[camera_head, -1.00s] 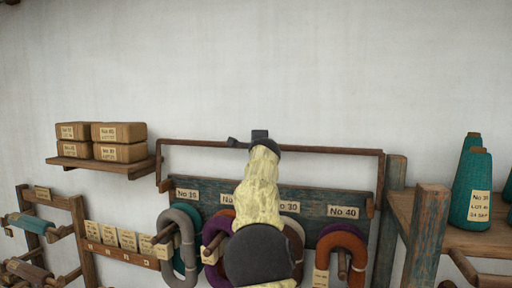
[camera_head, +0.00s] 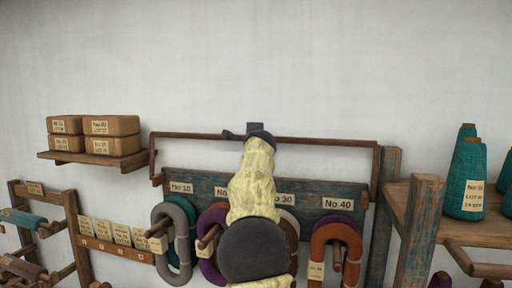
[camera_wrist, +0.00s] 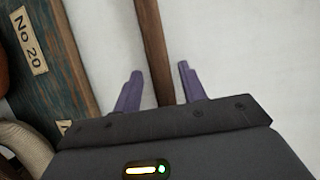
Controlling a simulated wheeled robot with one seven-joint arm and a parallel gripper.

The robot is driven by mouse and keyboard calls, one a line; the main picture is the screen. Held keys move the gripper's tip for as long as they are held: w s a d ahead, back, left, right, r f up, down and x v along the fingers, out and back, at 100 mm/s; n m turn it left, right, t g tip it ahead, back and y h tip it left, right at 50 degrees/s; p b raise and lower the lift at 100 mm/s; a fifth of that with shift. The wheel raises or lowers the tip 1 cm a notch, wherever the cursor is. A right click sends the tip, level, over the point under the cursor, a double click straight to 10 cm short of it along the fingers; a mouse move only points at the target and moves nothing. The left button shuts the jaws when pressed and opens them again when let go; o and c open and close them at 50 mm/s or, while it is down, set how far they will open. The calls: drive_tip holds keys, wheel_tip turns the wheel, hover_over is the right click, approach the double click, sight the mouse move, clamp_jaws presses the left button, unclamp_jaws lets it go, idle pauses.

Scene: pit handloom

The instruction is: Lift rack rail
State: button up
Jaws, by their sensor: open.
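The rack rail (camera_head: 325,141) is a thin brown bar that runs above the blue-green rack board (camera_head: 200,188). Side arms join it to the board at both ends. My gripper (camera_head: 252,134) is at the middle of the rail in the head view, with the wrist partly hiding the bar. In the wrist view my gripper (camera_wrist: 160,69) is open. Its two purple fingers stand on either side of the rail (camera_wrist: 153,40), with visible gaps. The lower part of the rail there is hidden behind the gripper body.
A shelf (camera_head: 95,158) with wrapped boxes is at the left. A wooden stand (camera_head: 424,215) and teal cones (camera_head: 467,180) are at the right. The wall above is bare.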

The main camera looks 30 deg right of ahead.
drive_tip(key=b+v, duration=0.7)
drive_tip(key=v, duration=0.9)
drive_tip(key=shift+s+f, duration=0.1)
drive_tip(key=shift+f, duration=0.05)
drive_tip(key=s+a+f+n+g+y+b, duration=0.15)
drive_tip(key=a+f+n, duration=0.25)
drive_tip(key=f, duration=0.9)
drive_tip(key=a+f+n+g+y+b, duration=0.2)
drive_tip(key=a+f+n+g, duration=0.15)
drive_tip(key=f, duration=0.85)
drive_tip(key=a+f+n+g+y+b, duration=0.15)
drive_tip(key=a+f+n, duration=0.3)
drive_tip(key=f, duration=0.85)
drive_tip(key=s+a+f+n+g+b, duration=0.1)
drive_tip(key=s+a+f+n+g, duration=0.1)
drive_tip(key=s+f, duration=0.4)
drive_tip(key=s+a+f+n+g+y+b, duration=0.1)
drive_tip(key=s+a+f+n, duration=0.4)
drive_tip(key=f, duration=0.5)
drive_tip(key=s+a+f+n+g+y+b, duration=0.1)
drive_tip(key=s+a+f+n+g+b, duration=0.1)
drive_tip(key=s+f, duration=0.6)
drive_tip(key=s+a+n+g, duration=0.1)
drive_tip(key=a+n, duration=0.1)
drive_tip(key=a, duration=0.1)
drive_tip(key=shift+a, duration=0.3)
